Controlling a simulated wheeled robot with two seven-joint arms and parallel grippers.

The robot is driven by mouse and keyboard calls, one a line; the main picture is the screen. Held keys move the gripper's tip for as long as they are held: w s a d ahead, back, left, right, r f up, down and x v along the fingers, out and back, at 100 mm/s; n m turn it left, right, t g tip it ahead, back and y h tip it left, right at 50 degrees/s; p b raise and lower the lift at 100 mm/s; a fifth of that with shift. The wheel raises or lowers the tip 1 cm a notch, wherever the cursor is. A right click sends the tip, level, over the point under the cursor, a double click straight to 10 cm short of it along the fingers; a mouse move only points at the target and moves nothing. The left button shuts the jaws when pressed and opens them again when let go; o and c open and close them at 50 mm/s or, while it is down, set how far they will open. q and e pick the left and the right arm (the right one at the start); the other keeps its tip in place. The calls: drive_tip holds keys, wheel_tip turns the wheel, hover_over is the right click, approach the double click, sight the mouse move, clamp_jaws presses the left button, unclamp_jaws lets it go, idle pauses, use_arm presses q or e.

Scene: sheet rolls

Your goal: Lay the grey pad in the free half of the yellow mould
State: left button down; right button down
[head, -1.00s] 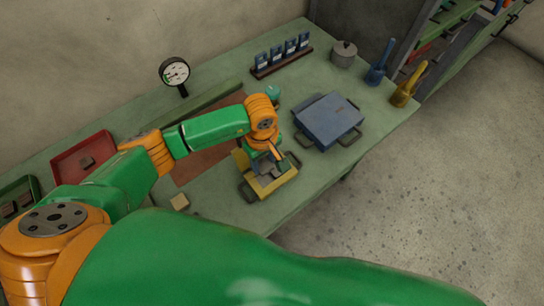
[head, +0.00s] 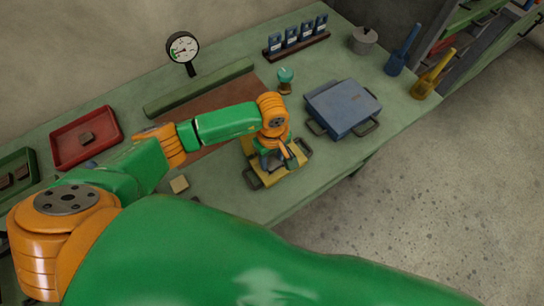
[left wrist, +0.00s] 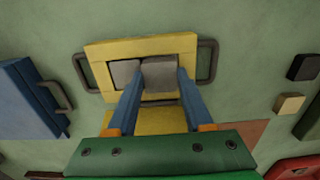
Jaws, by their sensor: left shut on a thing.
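The yellow mould (head: 271,179) lies open on the green bench, with dark handles at its sides. It also shows in the left wrist view (left wrist: 140,46). My left gripper (left wrist: 158,78) is shut on the grey pad (left wrist: 160,73), which is over or in the right half of the mould in that view. A second grey piece (left wrist: 123,72) lies in the left half, partly behind a finger. I cannot tell whether the held pad touches the mould floor. In the head view my left gripper (head: 279,160) points down at the mould and hides most of its inside. My right gripper is not in view.
A blue case (head: 343,105) with handles stands right of the mould. Behind are a teal-topped item (head: 286,78), a dial gauge (head: 182,48) and a rack (head: 296,40). A red tray (head: 86,137) is at left. A small tan block (head: 179,184) lies near the front edge.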

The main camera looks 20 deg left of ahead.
use_arm(q)
drive_tip(key=shift+c, duration=1.1)
unclamp_jaws()
wheel_tip(320, 180, up, 7)
drive_tip(key=shift+r+b, duration=0.1)
drive_tip(key=shift+b, duration=0.65)
drive_tip(key=shift+s, duration=0.1)
